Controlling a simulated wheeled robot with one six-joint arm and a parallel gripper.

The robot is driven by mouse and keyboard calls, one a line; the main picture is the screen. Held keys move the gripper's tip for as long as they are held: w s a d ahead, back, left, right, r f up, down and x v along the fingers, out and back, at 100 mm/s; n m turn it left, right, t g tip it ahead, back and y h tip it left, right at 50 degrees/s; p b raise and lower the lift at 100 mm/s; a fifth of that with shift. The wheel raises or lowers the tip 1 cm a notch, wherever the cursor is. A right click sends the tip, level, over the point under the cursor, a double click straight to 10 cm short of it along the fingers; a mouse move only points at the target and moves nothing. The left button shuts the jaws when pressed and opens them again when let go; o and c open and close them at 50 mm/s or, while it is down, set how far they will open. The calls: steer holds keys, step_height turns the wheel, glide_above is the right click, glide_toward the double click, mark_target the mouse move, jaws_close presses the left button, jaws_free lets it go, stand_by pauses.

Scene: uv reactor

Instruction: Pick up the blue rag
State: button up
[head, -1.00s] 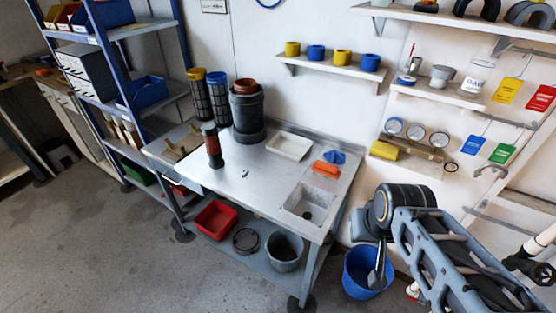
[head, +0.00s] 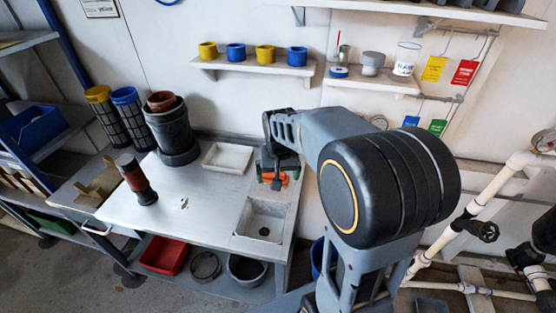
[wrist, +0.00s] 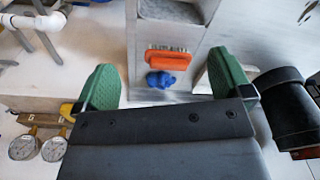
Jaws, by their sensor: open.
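The blue rag (wrist: 161,82) is a small crumpled lump on the metal bench (head: 170,205). In the wrist view it lies between my two green fingers, close beside an orange brush (wrist: 168,61). In the head view the rag is hidden behind my arm and gripper. My gripper (head: 272,178) is over the back right part of the bench, above the brush and rag area. In the wrist view my gripper (wrist: 161,60) is open and empty, its fingers on either side of the rag and brush.
A sink basin (head: 262,220) is at the bench's right end. A white tray (head: 228,158) lies left of my gripper. The wall and shelves (head: 250,66) are behind.

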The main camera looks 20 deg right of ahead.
steer(key=w+d+f+m, duration=0.2)
steer(key=w+d+m, duration=0.1)
steer(key=w+m, duration=0.2)
steer(key=w+d+f+m, duration=0.3)
steer(key=w+m, duration=0.2)
steer(key=w, duration=0.5)
steer(key=w+d+f+m+g, duration=0.1)
steer(key=w+d+m, duration=0.3)
steer(key=w, duration=0.4)
steer(key=shift+w+f+m, duration=0.15)
steer(key=shift+f+m, duration=0.55)
steer(key=shift+f, duration=0.2)
steer(key=f+m, duration=0.1)
steer(key=m, duration=0.1)
steer(key=f+m, duration=0.2)
steer(key=w+f+m+b, duration=0.1)
steer(key=f+m, duration=0.1)
steer(key=shift+w+d+f+m, duration=0.1)
steer(key=shift+d+f+m, duration=0.2)
steer(key=shift+m, duration=0.1)
steer(key=shift+w+f+p, duration=0.1)
steer(key=shift+f+p, duration=0.4)
steer(key=shift+f, duration=2.05)
steer(key=c, duration=1)
steer(key=shift+r, duration=0.1)
